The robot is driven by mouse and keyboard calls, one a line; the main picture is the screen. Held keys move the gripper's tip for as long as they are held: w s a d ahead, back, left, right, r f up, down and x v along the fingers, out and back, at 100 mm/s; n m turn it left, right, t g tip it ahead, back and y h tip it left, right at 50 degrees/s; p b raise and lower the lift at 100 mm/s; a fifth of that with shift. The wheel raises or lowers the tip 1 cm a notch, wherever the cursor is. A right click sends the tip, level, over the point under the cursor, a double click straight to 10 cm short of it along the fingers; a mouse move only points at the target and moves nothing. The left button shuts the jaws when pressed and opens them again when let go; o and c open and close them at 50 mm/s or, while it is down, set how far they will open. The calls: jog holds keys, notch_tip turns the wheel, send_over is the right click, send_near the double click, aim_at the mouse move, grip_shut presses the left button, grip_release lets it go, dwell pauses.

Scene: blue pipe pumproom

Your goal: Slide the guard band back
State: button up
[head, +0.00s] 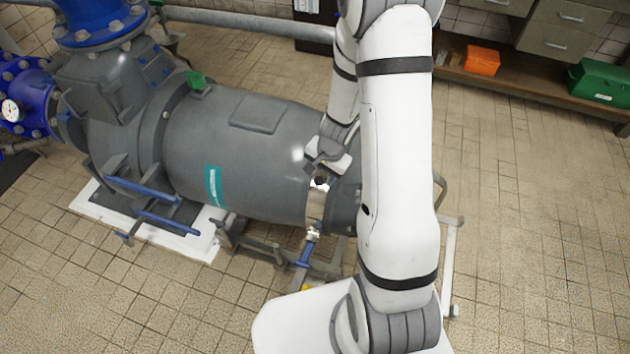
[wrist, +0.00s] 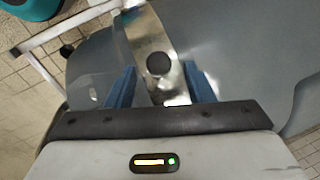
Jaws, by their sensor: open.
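The guard band (head: 315,207) is a shiny metal strip wrapped around the narrow end of the large grey pump body (head: 240,150). It also shows in the wrist view (wrist: 146,32), with a dark round knob (wrist: 158,64) standing on it. My gripper (head: 319,176) is at the top of the band, close to the knob. In the wrist view its two blue fingers (wrist: 161,76) are apart, one on each side of the knob. I cannot tell whether either finger touches it. The far side of the band is hidden.
Blue pipe flanges (head: 95,22) and a gauge (head: 11,110) stand at the left. A white-framed stand (head: 450,260) is right of my arm. Drawers, an orange box (head: 482,60) and a green case (head: 600,82) are at the back right. Tiled floor is free at right.

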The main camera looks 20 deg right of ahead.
jog(key=shift+x, duration=0.95)
jog(key=shift+c, duration=0.3)
jog(key=shift+r, duration=0.1)
grip_shut()
